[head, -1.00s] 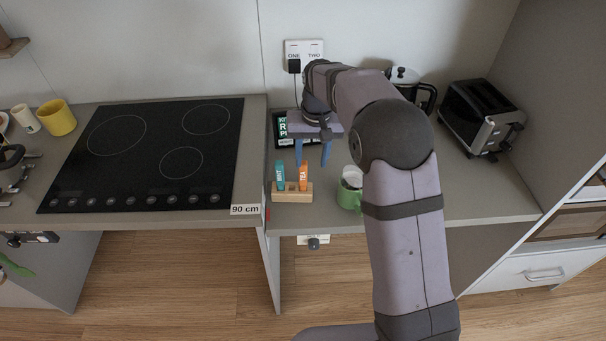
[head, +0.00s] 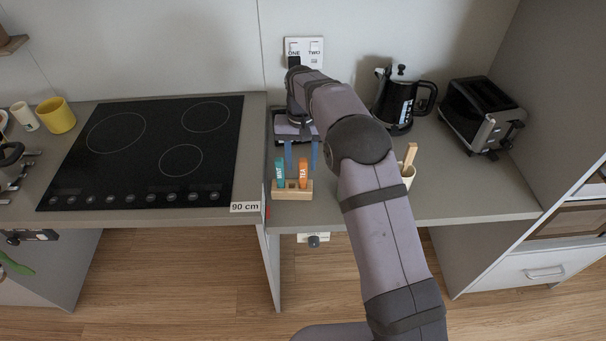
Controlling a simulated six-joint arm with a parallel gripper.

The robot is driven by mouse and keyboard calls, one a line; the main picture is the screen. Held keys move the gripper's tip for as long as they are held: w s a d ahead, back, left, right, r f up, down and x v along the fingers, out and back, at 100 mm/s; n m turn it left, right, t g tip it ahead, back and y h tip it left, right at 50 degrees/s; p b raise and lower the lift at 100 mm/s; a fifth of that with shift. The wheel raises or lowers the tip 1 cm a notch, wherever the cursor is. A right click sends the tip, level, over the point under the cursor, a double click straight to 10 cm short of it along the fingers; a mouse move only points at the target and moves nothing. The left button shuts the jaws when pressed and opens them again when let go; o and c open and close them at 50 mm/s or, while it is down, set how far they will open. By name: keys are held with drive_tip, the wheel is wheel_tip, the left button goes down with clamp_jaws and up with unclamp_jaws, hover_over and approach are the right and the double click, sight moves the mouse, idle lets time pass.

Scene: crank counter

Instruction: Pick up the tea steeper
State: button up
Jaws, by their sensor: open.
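Two upright tags stand in a small wooden block (head: 290,194) near the counter's front edge. One is teal and reads MINT (head: 279,172); the other is orange and reads TEA (head: 303,174). The orange one is the likeliest tea steeper, though I cannot be sure. My gripper (head: 302,165) is open and empty, its two blue fingers pointing down. In the head view the fingertips show just above and beside the tags, apparently behind them; I cannot tell the exact gap.
A black kettle (head: 397,104) and a toaster (head: 482,115) stand to the right. A light cup (head: 406,174) with a wooden-handled tool is partly behind my arm. A black cooktop (head: 145,150) lies left. A black object lies beneath my gripper.

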sight(303, 174)
drive_tip(key=shift+s+d+f+p, duration=0.15)
drive_tip(key=shift+f+p, duration=0.35)
drive_tip(key=shift+s+d+f+p, duration=0.15)
drive_tip(key=shift+f+p, duration=0.8)
drive_tip(key=shift+f, duration=1.2)
clamp_jaws()
